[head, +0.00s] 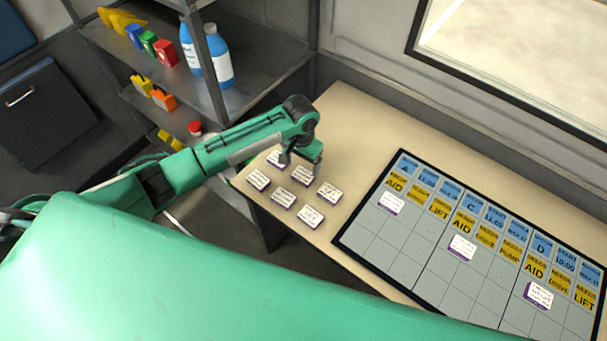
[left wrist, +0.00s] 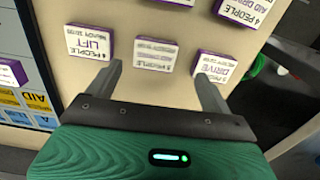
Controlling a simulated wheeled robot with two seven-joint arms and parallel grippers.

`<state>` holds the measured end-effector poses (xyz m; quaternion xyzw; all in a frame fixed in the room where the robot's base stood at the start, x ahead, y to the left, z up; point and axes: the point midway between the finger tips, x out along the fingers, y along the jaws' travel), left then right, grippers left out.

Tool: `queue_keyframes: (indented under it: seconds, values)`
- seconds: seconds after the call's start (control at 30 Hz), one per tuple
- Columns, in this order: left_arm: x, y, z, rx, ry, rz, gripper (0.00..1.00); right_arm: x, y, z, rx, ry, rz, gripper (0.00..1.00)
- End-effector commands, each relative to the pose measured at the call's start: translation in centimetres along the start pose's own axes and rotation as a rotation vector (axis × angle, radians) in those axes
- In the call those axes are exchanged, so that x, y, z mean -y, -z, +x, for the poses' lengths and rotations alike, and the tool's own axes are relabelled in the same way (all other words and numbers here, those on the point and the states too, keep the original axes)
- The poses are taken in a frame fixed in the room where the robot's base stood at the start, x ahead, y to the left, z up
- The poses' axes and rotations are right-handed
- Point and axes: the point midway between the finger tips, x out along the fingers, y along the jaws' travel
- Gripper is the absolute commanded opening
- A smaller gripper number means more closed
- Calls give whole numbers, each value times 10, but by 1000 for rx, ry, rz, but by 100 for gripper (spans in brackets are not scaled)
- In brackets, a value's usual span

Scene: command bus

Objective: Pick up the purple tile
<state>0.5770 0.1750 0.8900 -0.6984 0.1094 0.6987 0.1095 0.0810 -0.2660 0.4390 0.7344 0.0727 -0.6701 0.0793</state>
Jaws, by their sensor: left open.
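Several white-topped tiles with purple sides lie in two rows on the beige table, including a front one (head: 310,216) and a left one (head: 259,179). My left gripper (head: 300,167) is open and empty over the back row, partly covering it. In the left wrist view, a purple tile marked PEOPLE (left wrist: 155,53) lies ahead of and between the open fingers (left wrist: 160,72). A LIFT tile (left wrist: 92,42) lies beside the left finger and a DRIVE tile (left wrist: 214,67) by the right fingertip; contact is unclear. My right gripper is not in view.
A grid board (head: 405,240) with blue and yellow labels lies right of the tiles. It holds white-and-purple tiles, one at its left (head: 391,203). A metal shelf (head: 262,75) with blue bottles (head: 220,68) stands behind left. Bare tabletop (head: 365,135) lies beyond the tiles.

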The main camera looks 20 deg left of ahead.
Motion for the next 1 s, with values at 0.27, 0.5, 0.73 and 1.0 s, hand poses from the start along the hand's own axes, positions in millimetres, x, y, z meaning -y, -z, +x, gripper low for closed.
queue_keyframes:
  seconds: [0.27,0.5,0.73,1.0]
  values:
    - [-6,0,23,4,-1,1,84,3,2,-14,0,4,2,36]
    - [-8,0,53,1,0,0,84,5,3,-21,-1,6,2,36]
    - [-8,0,57,0,0,1,84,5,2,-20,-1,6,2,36]
    - [-8,0,56,0,0,1,40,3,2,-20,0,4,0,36]
